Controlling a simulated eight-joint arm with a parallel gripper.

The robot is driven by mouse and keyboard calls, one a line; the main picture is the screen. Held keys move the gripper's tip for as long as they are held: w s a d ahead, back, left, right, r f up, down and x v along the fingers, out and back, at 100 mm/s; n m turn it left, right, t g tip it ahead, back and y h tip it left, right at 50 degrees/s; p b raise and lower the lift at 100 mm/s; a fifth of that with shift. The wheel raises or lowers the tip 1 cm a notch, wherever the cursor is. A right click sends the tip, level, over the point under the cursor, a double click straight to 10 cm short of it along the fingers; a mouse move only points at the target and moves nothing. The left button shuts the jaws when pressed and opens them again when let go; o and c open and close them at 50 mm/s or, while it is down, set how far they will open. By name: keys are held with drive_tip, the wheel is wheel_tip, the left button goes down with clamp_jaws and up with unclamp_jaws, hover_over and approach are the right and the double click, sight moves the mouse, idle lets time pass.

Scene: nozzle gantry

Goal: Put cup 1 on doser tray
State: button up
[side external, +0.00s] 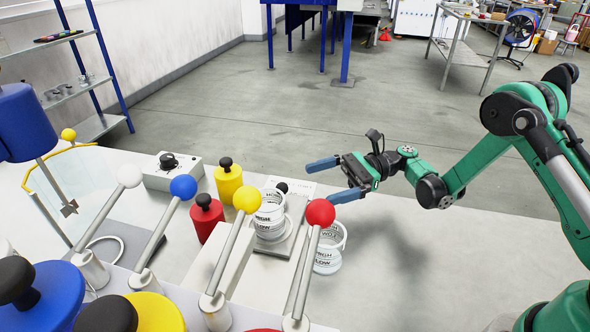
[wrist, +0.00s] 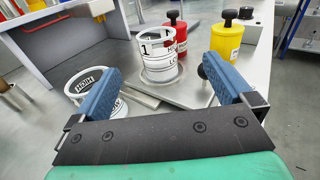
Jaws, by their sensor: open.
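Cup 1, a white cup with a black "1" and dark lettering, stands upright on a flat grey plate (wrist: 200,97) in the wrist view (wrist: 158,62). In the side view this cup (side external: 270,214) stands on the plate behind the yellow-knobbed lever. A second white cup (side external: 331,246) stands on the table beside the plate; in the wrist view it (wrist: 88,82) is partly hidden by my left finger, its number unreadable. My gripper (side external: 334,180) is open and empty, its blue fingers above the table near the cups. Cup 1 appears between the fingertips (wrist: 161,66) in the wrist view, apart from them. I cannot tell which surface is the doser tray.
Levers with white, blue, yellow and red (side external: 320,212) knobs rise in front of the cups. A red weight (side external: 207,219) and a yellow weight (side external: 228,182) stand beside the plate. A white box with a black knob (side external: 170,175) is behind. The table's right side is clear.

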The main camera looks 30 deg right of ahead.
wheel_tip(320, 180, up, 4)
drive_tip(key=a+n+h, duration=0.1)
drive_tip(key=n+h, duration=0.2)
drive_tip(key=h, duration=0.2)
drive_tip(key=s+d+r+n+t+h, duration=0.1)
drive_tip(key=s+d+n+t+h, duration=0.1)
drive_tip(key=s+n+h, duration=0.3)
drive_tip(key=s+d+r+n+t+h, duration=0.2)
drive_tip(key=s+d+n+h, duration=0.2)
drive_tip(key=n, duration=0.7)
drive_tip(key=s+h, duration=0.2)
drive_tip(key=h, duration=0.1)
drive_tip(key=shift+s+d+r, duration=0.25)
drive_tip(key=shift+r, duration=0.05)
